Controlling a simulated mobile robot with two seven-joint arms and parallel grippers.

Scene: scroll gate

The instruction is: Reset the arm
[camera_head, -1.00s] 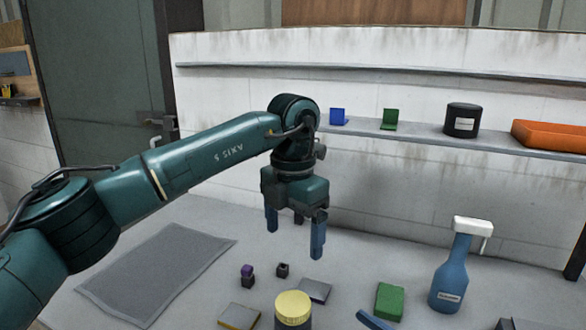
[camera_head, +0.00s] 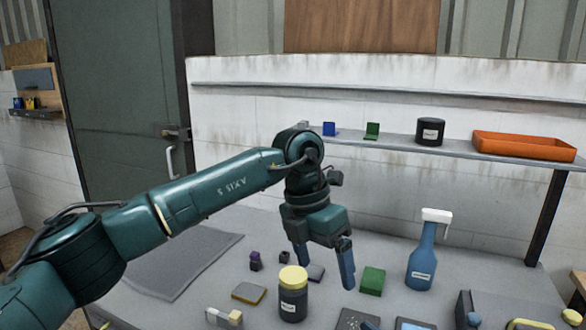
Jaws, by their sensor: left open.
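My left arm reaches in from the left in the head view. Its left gripper (camera_head: 325,270) hangs above the grey table (camera_head: 215,290), pointing down, with its two blue fingers apart and nothing between them. The fingers overlap the view of small items behind and below them. A yellow-lidded dark jar (camera_head: 293,300) stands just in front of the gripper, and a green block (camera_head: 372,281) lies to its right. My right gripper does not show.
A blue spray bottle (camera_head: 421,258) stands upright at the right. A grey mat (camera_head: 185,262) lies at the left. The back shelf (camera_head: 395,139) holds a black canister (camera_head: 430,132) and an orange tray (camera_head: 524,147).

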